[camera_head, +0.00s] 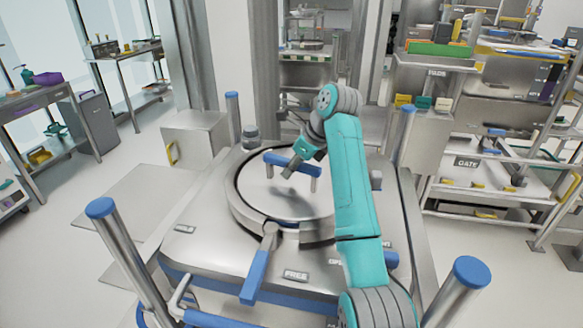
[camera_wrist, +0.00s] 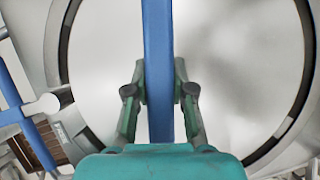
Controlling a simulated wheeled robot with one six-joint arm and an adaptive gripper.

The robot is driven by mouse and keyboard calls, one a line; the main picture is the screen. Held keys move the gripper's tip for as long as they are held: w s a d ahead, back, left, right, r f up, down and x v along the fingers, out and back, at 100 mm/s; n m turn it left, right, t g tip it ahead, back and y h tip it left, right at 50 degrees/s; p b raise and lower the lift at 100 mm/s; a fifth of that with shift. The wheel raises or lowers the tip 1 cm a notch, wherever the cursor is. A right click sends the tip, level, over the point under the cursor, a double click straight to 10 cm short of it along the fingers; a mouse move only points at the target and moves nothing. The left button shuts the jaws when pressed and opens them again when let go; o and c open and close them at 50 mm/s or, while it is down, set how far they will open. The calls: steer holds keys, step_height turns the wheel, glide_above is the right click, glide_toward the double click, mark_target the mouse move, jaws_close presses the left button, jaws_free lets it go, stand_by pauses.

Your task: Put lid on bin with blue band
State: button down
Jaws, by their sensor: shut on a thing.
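The round silver lid (camera_head: 262,197) has a raised blue bar handle (camera_head: 278,158). It lies over the round opening in the top of the metal bin (camera_head: 205,238), inside a dark ring. I cannot tell if it is fully seated. A blue band (camera_head: 190,282) runs round the bin below its top plate. My gripper (camera_head: 300,163) is shut on the blue handle. In the wrist view the handle (camera_wrist: 158,45) runs upright between the fingers of my gripper (camera_wrist: 160,90), with the lid (camera_wrist: 225,45) behind. My arm hides the lid's right side.
A latch with a blue lever (camera_head: 257,277) sits at the bin's front, near a "FREE" label (camera_head: 296,275). Blue-capped posts (camera_head: 102,208) (camera_head: 471,272) stand around the bin. A loaded shelf (camera_head: 480,120) is at right, a grey cabinet (camera_head: 195,140) at back left.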

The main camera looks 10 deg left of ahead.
steer(key=shift+r, duration=0.2)
steer(key=c, duration=0.9)
jaws_free()
steer(key=shift+f, duration=0.3)
step_height(320, 180, up, 10)
steer(key=shift+r, duration=0.2)
